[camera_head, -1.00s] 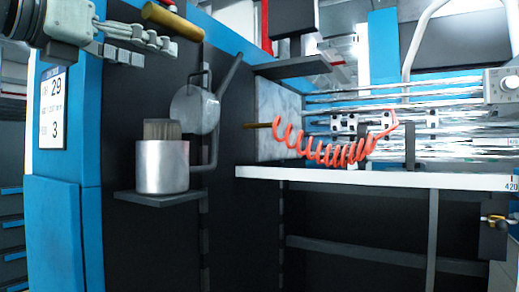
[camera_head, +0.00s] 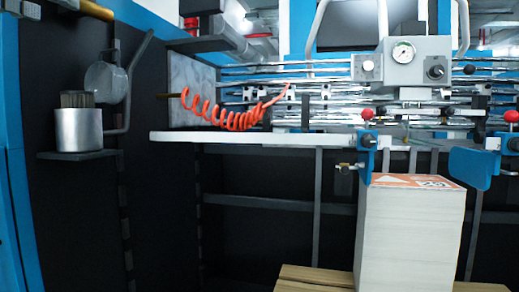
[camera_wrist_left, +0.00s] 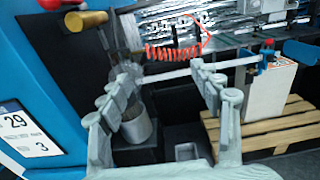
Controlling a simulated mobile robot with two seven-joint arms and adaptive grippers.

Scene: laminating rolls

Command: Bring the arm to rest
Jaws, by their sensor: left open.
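My left gripper (camera_wrist_left: 163,70) shows its two grey fingers spread apart in the left wrist view, with nothing held between them. Behind the fingers in the wrist view are the white bench edge and the orange coiled hose (camera_wrist_left: 172,52). My right gripper is in neither view.
A metal pot (camera_head: 79,130) with a brush stands on a small dark shelf (camera_head: 78,155) at left. A white ledge (camera_head: 240,137) runs below the rollers. A tall paper stack (camera_head: 410,235) stands on a wooden pallet (camera_head: 315,278). A gauge box (camera_head: 402,62) sits above.

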